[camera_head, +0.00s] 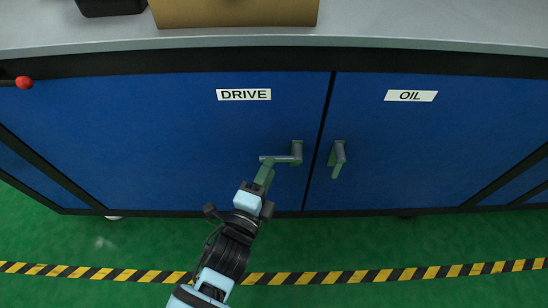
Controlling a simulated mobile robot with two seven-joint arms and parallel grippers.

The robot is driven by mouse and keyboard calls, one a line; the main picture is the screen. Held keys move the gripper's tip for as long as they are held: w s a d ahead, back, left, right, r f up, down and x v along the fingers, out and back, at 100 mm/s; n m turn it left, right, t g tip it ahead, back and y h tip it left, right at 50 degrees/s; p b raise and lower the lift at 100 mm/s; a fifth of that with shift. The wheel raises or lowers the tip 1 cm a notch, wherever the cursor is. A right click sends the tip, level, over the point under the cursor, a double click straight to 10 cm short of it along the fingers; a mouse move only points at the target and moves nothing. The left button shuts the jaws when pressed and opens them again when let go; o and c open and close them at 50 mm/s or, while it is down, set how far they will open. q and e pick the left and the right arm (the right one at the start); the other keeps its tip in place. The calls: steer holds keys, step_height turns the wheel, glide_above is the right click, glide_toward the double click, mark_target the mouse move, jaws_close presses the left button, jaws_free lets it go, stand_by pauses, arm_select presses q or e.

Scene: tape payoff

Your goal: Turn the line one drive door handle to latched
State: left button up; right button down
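The drive door handle (278,158) is a grey lever on the blue door under the DRIVE label (244,94). Its pivot is near the door's right edge, and its lever lies roughly level, pointing left. My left gripper (265,170) reaches up from below, with its greenish fingers at the lever's left end. The fingers overlap the lever in this view; whether they are closed on it cannot be made out. My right gripper is not in view.
The oil door (420,150) is to the right, its handle (338,158) hanging down close by. A grey worktop (400,30) runs above the doors, carrying a tan box (235,12). A red knob (24,82) shows at far left. Green floor with a striped line (400,274) lies below.

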arm_select(q)
steer(key=shift+b+x, duration=0.5)
steer(key=shift+x, duration=1.7)
jaws_close()
